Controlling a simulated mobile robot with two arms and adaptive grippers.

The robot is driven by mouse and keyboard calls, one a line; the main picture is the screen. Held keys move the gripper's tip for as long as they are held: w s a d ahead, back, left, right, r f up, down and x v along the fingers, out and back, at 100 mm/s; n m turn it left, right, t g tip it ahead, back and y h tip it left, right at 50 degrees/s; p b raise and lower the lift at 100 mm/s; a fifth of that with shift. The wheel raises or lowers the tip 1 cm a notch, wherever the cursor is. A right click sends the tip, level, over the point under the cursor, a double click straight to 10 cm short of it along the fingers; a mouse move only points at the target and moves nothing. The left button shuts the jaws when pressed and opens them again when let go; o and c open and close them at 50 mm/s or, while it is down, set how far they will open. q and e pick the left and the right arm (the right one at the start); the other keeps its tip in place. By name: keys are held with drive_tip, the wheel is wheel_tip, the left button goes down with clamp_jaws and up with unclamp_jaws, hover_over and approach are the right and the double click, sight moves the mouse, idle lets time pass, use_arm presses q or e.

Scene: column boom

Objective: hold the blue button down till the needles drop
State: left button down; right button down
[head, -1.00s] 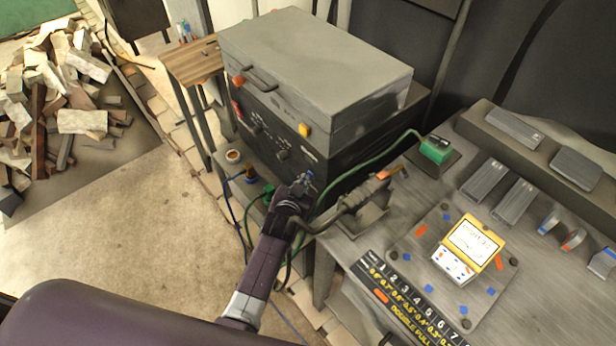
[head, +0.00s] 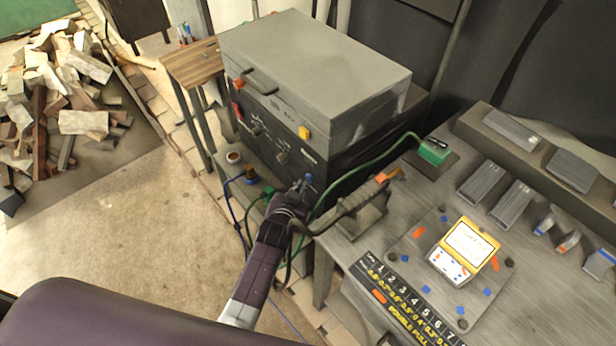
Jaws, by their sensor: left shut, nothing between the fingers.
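A dark machine (head: 275,140) with a grey lidded top stands at the centre, with knobs and lettering on its front panel. A small blue part (head: 309,179), perhaps the blue button, shows low at the panel's right end. My left gripper (head: 303,187) is shut, with its fingertips at that blue part; I cannot tell whether they press it. The gripper hides part of the panel around it. A yellow meter (head: 469,241) with a white face stands on the grey bench; no needle can be made out at this size. My right gripper is not in view.
The grey bench (head: 420,200) carries a green block (head: 434,151), several metal blocks and a black number chart (head: 405,300). A green cable (head: 362,163) and a dark cable run close to my left gripper. Rubble (head: 75,110) lies at left; the floor before it is clear.

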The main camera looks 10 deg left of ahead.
use_arm(q)
drive_tip(key=shift+a, duration=0.1)
drive_tip(key=shift+a, duration=0.1)
drive_tip(key=s+a+p, duration=0.1)
drive_tip(key=s, duration=0.1)
drive_tip(key=s+a+p, duration=0.2)
idle(0.5)
drive_tip(key=shift+f, duration=0.15)
